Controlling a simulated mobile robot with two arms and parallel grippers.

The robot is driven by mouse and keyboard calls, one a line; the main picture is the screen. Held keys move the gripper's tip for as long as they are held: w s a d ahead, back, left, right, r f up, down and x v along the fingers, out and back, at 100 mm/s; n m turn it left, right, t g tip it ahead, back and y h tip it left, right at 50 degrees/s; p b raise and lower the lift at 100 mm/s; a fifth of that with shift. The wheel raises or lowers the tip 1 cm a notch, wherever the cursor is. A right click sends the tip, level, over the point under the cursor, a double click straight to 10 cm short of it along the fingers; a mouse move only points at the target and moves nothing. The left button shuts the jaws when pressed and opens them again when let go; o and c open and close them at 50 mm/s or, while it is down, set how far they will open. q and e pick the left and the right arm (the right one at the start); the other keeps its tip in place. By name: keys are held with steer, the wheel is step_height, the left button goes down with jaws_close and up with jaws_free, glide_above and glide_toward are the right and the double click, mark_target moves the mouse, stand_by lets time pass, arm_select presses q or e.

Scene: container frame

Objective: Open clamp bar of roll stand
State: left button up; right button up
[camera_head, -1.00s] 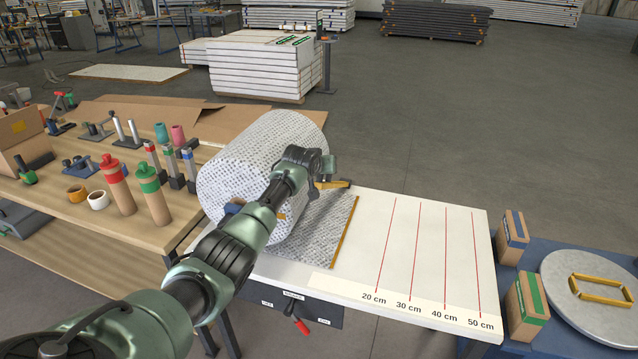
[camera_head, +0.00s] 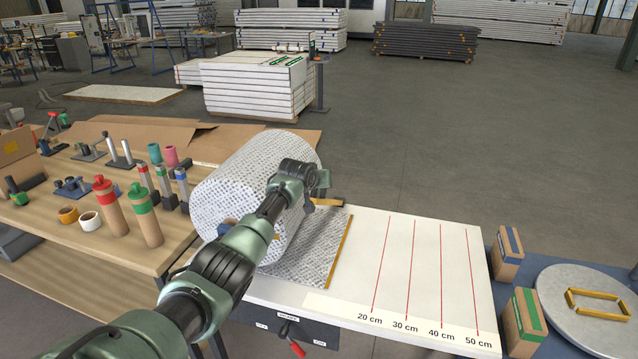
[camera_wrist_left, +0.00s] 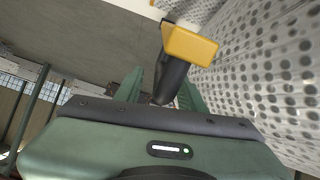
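The large roll of grey dotted sheet (camera_head: 240,185) lies on the stand at the left end of the white measuring table. A yellow bar end (camera_head: 328,203) shows at the roll's right side. In the left wrist view, a black handle with a yellow end (camera_wrist_left: 190,45) stands beside the roll (camera_wrist_left: 265,80). My left gripper (camera_head: 318,192) is at this handle. In the wrist view, its green fingers (camera_wrist_left: 163,90) are on either side of the handle, with a small gap at the left finger. The rest of the bar is hidden. My right gripper is not in view.
The white table (camera_head: 420,260) has red lines marked 20 to 50 cm and is clear. A yellow strip (camera_head: 340,252) edges the loose sheet. A red-handled lever (camera_head: 296,347) is below the table front. Bottles and tools stand on the wooden bench (camera_head: 75,240) at left.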

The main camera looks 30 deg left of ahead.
mark_target(313, 197)
arm_select(q)
steer(key=shift+s, duration=0.1)
steer(key=shift+s+r, duration=0.3)
steer(key=shift+s, duration=0.1)
steer(key=shift+b+v, duration=0.65)
steer(key=shift+v, duration=2.65)
steer(key=shift+d, duration=0.1)
